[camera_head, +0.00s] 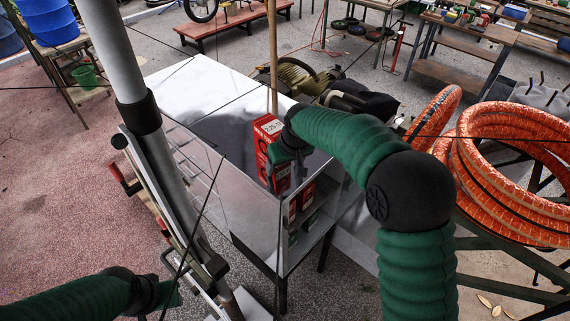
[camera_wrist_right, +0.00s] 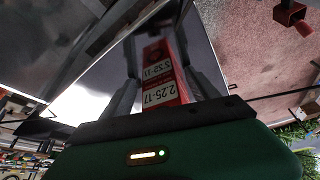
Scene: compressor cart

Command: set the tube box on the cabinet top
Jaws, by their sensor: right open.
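The red tube box (camera_head: 265,143), with a white label reading 2.25-17, is upright at the front corner of the grey metal cabinet top (camera_head: 215,132). Its base looks at the top's surface, but I cannot tell for certain whether it rests there. My right gripper (camera_head: 282,153) is at the box's near right side. In the right wrist view the box (camera_wrist_right: 160,70) is between the two spread fingers (camera_wrist_right: 157,85). My left arm shows at the lower left; its gripper end (camera_head: 168,294) is partly visible, away from the cabinet, its jaws unclear.
More red boxes (camera_head: 301,199) sit on the cabinet's open shelves below. A wooden pole (camera_head: 273,55) stands behind the box. Coiled orange hose (camera_head: 505,165) is at the right, dark machinery (camera_head: 350,98) behind the cabinet. The cabinet top's back left (camera_head: 195,78) is bare.

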